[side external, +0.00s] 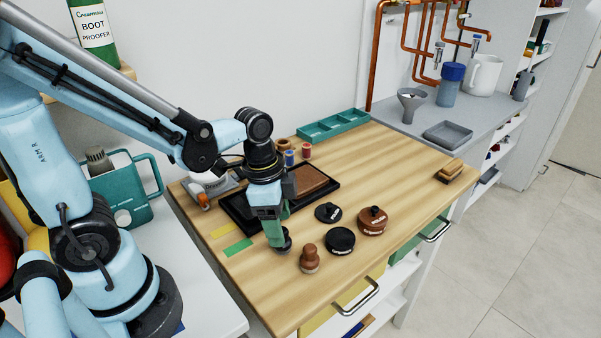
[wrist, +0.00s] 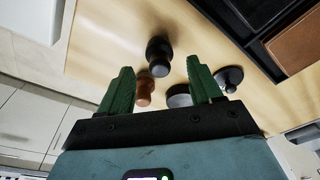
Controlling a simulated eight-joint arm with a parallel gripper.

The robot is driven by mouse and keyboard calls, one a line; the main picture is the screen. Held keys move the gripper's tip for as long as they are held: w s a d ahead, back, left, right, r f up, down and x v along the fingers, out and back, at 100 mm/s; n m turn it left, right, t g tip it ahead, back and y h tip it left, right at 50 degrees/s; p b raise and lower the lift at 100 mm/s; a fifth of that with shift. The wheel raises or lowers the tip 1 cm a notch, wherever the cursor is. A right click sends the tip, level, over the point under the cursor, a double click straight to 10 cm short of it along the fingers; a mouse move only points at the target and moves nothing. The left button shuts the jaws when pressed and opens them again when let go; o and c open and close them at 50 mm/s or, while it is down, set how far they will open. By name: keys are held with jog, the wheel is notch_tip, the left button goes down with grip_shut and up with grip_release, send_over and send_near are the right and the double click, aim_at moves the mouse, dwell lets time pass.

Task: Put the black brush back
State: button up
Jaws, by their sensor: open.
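The black brush (side external: 284,246) stands on the wooden bench top, partly hidden by my gripper in the side view. In the wrist view the black brush (wrist: 159,55) shows whole, with its round knob towards me, just beyond the gap between the fingers. My gripper (side external: 275,231) is low over the bench at the brush; its green fingers are apart in the wrist view (wrist: 160,68), with nothing clearly held.
A brown brush (side external: 310,260), a black tin (side external: 340,241), a brown tin (side external: 372,221) and a black lid (side external: 328,212) stand close to the right. A black tray (side external: 236,211) with a brown leather piece lies behind. The bench's right part is mostly clear.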

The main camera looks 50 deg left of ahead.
notch_tip(320, 180, up, 9)
jog(key=a+n+t+y, duration=0.1)
jog(key=a+n+t, duration=0.1)
jog(key=n+t, duration=0.4)
jog(key=w+n, duration=0.1)
jog(key=n, duration=0.2)
jog(key=shift+a, duration=0.35)
